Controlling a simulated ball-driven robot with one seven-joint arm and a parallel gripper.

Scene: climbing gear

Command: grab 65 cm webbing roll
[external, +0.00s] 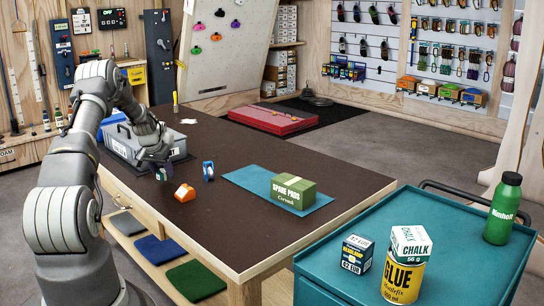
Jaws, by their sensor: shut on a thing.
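My gripper (157,163) is at the left part of the dark table, low over its top near a grey bin. It is shut on a small dark roll with a pale patch (161,174), which is partly hidden by the fingers. I cannot read a length on it, nor tell whether it touches the table. A blue roll with a white label (208,171) stands to the right of my gripper. An orange block-like item (184,193) lies in front, nearer the camera.
The grey bin (120,148) stands behind my gripper. A green spare pads box (293,191) sits on a teal mat (247,178). A teal cart (430,225) at right holds a glue can (402,281), chalk box (411,243), small dark box (354,254) and green bottle (502,208).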

